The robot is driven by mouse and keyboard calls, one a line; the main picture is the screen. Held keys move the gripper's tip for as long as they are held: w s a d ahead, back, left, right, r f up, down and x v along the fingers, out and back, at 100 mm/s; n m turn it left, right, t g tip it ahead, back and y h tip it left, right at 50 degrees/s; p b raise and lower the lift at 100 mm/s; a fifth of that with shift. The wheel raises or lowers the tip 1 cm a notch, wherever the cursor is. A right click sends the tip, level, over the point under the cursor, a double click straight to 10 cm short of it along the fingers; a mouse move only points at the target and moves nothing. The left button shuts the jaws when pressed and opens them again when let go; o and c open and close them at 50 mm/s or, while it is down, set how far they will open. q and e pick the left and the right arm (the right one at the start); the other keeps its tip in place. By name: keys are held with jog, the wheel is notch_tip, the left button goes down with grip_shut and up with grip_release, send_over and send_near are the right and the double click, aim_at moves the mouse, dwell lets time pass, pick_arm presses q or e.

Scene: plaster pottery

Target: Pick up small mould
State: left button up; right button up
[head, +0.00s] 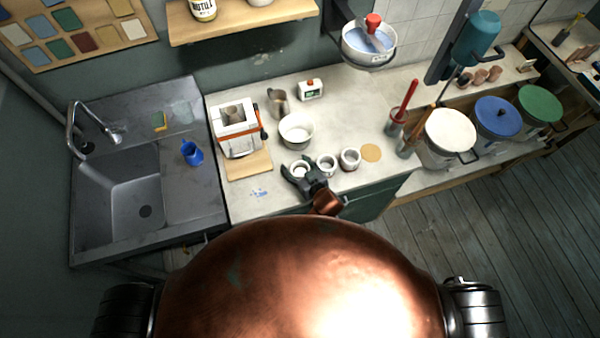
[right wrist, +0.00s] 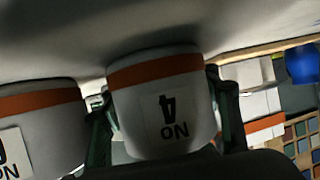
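Three white round moulds stand in a row at the front of the worktop. The leftmost mould (head: 300,169) has my right gripper (head: 303,174) around it in the head view. In the right wrist view a white mould (right wrist: 162,110) with an orange band and an upside-down "No 4" label stands between my right gripper's two dark fingers (right wrist: 166,115). The fingers look spread, one on each side and very close to its wall; firm contact cannot be seen. The middle mould (head: 327,165) and right mould (head: 350,159) stand to the right. My left gripper is not in view.
A white bowl (head: 296,131) stands behind the moulds, with a metal jug (head: 278,103) beyond it. A neighbouring banded mould (right wrist: 40,125) is close beside the gripper. A tan disc (head: 371,152) lies to the right.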

jog(key=shift+s+a+r, duration=0.1)
jog(key=shift+s+r, duration=0.05)
jog(key=shift+s, duration=0.1)
jog(key=shift+w+a, duration=0.15)
jog(key=shift+a, duration=0.05)
jog(key=c, duration=0.3)
jog(key=shift+d, duration=0.1)
jog(key=c, duration=1.2)
